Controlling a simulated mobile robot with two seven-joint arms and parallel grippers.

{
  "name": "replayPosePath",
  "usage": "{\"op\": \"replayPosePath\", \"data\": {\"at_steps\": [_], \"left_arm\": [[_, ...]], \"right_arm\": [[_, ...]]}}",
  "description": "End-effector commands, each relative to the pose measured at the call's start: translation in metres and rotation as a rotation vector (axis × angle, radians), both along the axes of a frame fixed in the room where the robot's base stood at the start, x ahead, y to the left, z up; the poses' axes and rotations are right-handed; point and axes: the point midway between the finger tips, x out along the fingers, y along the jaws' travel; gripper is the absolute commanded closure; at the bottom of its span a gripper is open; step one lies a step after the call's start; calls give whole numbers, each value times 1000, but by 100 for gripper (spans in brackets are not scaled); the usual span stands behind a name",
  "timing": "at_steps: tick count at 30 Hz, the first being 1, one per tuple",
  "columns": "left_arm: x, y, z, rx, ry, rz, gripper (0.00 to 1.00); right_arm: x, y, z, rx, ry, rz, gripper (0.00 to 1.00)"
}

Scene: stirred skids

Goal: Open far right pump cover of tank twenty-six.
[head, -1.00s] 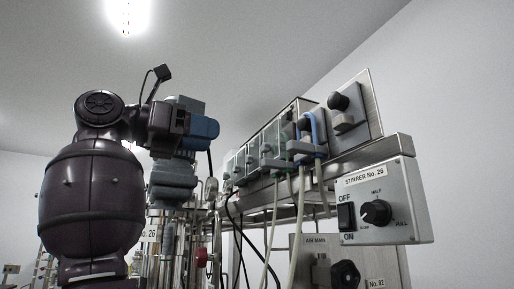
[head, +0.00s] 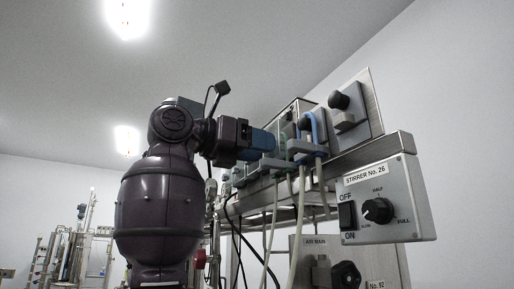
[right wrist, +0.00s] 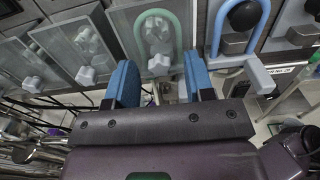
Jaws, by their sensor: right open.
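A row of pumps stands along a steel shelf. In the right wrist view, several have clear covers with pale knobs. One clear cover (right wrist: 170,28) lies over a green tube, with a pale knob (right wrist: 159,64) at its lower edge. To its right is a pump with a blue tube (head: 319,130) and a black knob (right wrist: 244,15); I cannot tell how its cover stands. The rightmost plate in the head view has a black knob (head: 339,100) and a grey block. My right gripper (right wrist: 161,88) is open, its blue fingers apart below the green-tube cover, nothing visibly held. My left gripper is not in view.
A control box (head: 378,205) marked "STIRRER No. 26" sticks out at the right, near the shelf end. Tubes and cables (head: 292,220) hang below the pumps. A panel marked "AIR MAIN" (head: 315,262) is lower down. Open room lies above the row.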

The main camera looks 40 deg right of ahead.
Motion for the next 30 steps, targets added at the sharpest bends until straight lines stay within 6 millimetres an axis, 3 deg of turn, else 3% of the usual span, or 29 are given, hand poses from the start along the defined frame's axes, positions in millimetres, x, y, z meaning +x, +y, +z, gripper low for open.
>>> {"op": "replayPosePath", "data": {"at_steps": [8, 18, 30], "left_arm": [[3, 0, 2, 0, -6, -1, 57], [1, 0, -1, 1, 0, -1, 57], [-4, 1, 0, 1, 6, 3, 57]], "right_arm": [[0, -1, 0, 0, 1, 0, 51], [0, -1, 0, 0, 1, 0, 100], [-1, -5, 2, 12, -3, 0, 100]]}}
